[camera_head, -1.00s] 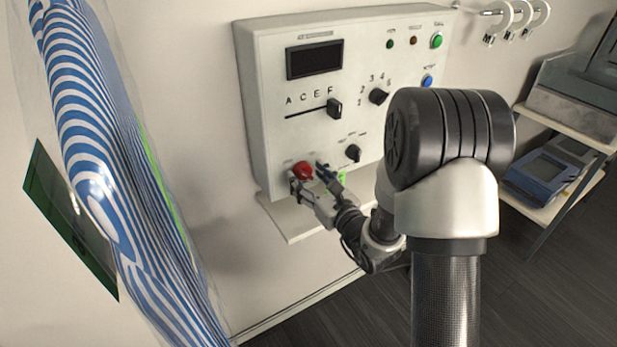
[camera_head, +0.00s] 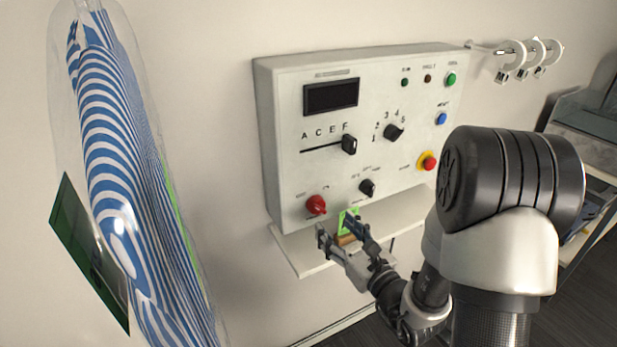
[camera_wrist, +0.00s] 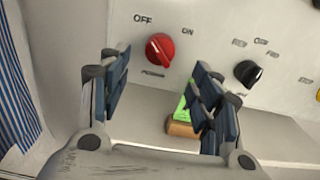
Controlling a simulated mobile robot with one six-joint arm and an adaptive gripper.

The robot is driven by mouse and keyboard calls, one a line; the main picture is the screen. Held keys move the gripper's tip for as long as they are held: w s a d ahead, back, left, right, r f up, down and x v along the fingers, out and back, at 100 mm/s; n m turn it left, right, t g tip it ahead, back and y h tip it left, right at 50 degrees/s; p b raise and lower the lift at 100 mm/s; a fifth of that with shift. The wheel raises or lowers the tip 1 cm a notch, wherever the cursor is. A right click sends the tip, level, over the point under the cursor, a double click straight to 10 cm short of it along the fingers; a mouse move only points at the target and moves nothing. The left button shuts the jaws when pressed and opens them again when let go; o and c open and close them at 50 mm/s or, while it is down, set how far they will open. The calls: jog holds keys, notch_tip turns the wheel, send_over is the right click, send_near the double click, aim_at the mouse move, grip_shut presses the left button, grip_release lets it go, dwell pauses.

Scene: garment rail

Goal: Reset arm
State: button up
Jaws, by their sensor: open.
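My gripper (camera_head: 339,233) is open and empty, in front of the lower left part of the white control panel (camera_head: 285,150), below and apart from its red knob (camera_head: 316,205). In the wrist view the red knob (camera_wrist: 160,49) shows ahead, between and beyond the two spread fingers (camera_wrist: 160,95), near the labels OFF and ON. A black knob (camera_wrist: 248,73) sits to its right on the panel.
A shelf (camera_head: 290,248) under the panel bears a small wooden item with a green label (camera_wrist: 180,122), partly hidden by my right finger. Striped clothing in a clear cover (camera_head: 125,190) hangs at left. White rings (camera_head: 530,55) hang on a rail at upper right.

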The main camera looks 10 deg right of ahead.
jog(key=s+a+r+n+g+y, duration=0.4)
jog(key=s+a+n, duration=0.15)
jog(key=a, duration=0.25)
jog(key=s+a+r+n+g+y, duration=0.4)
jog(key=a+n+y, duration=0.1)
jog(key=a+n, duration=0.25)
jog(key=s+a+n+g+h, duration=0.2)
jog(key=s+a+n+g, duration=0.2)
jog(key=s+n+g, duration=0.6)
jog(key=s+d+n+t+h, duration=0.2)
jog(key=s+d+n+h, duration=0.2)
jog(key=d+h, duration=0.2)
jog(key=s+d+f+n+t+h, duration=0.1)
jog(key=s+d+n+t+h, duration=0.2)
jog(key=d, duration=0.8)
jog(key=shift+s+n+t+h, duration=0.3)
jog(key=shift+s+n+h, duration=0.8)
jog(key=shift+h, duration=0.7)
